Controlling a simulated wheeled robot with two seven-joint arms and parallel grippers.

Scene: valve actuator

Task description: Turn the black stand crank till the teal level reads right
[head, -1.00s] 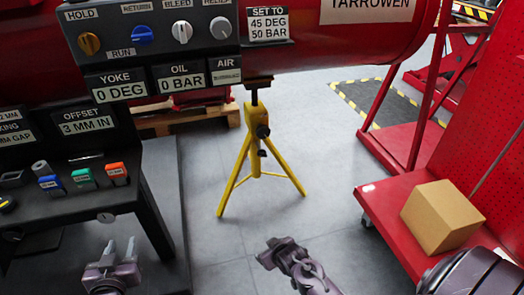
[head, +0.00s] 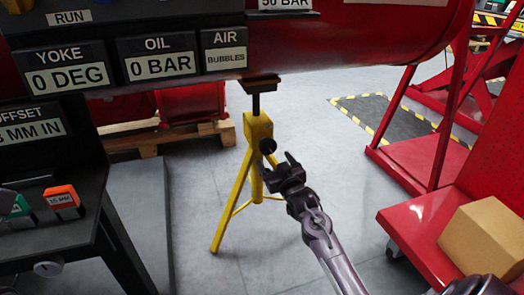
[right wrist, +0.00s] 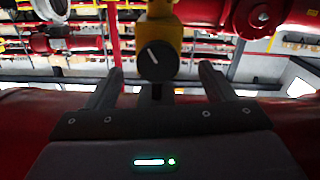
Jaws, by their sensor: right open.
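The yellow tripod stand (head: 257,128) stands on the grey floor under the large red cylinder. Its black crank (head: 267,146) shows as a dark round knob on the stand's right side. In the right wrist view the crank (right wrist: 155,61) is a black disc with a white line, in front of the yellow stand body (right wrist: 163,27). My right gripper (head: 281,168) is open, just below and right of the crank. In the wrist view the crank lies between and beyond the gripper's fingertips (right wrist: 158,75), with nothing visibly gripped. I cannot make out a teal level. My left gripper is out of view.
A black bench (head: 75,235) with colored blocks stands at left. A red cart (head: 415,225) with a cardboard box (head: 485,240) stands at right. Floor around the tripod is clear.

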